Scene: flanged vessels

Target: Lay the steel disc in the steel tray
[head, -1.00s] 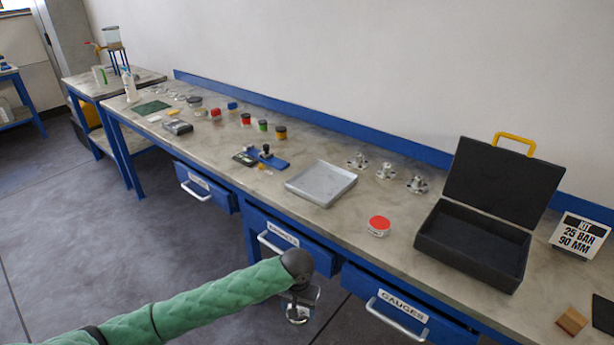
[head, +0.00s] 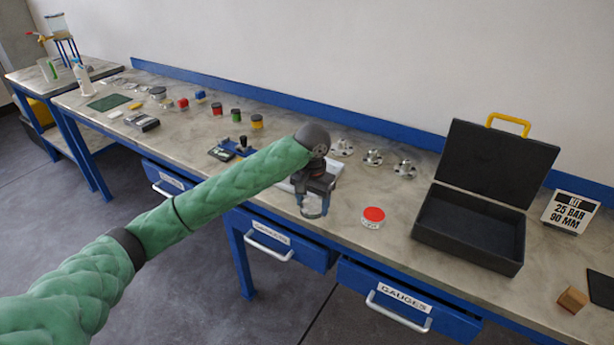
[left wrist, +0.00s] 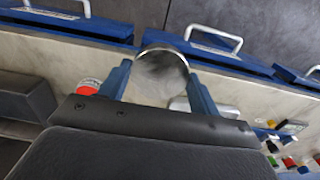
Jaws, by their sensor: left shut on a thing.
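The round steel disc (head: 312,209) is held in my left gripper (head: 313,200), low in front of the arm's end in the head view. In the left wrist view the disc (left wrist: 160,75) sits between the two blue fingers (left wrist: 158,88), which close on its edges. The steel tray (head: 285,187) lies on the bench, mostly hidden behind my left gripper and arm. A pale piece of it shows beyond the disc in the left wrist view (left wrist: 180,104). The disc appears near the tray's front side; its height above the bench is unclear. My right gripper is not in view.
A red-topped tin (head: 372,217) stands right of the gripper. An open black case (head: 468,235) stands further right. Several flanged steel parts (head: 373,158) stand behind the tray. A blue fixture (head: 236,148) lies left of it. Drawers with handles (head: 400,300) line the bench front.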

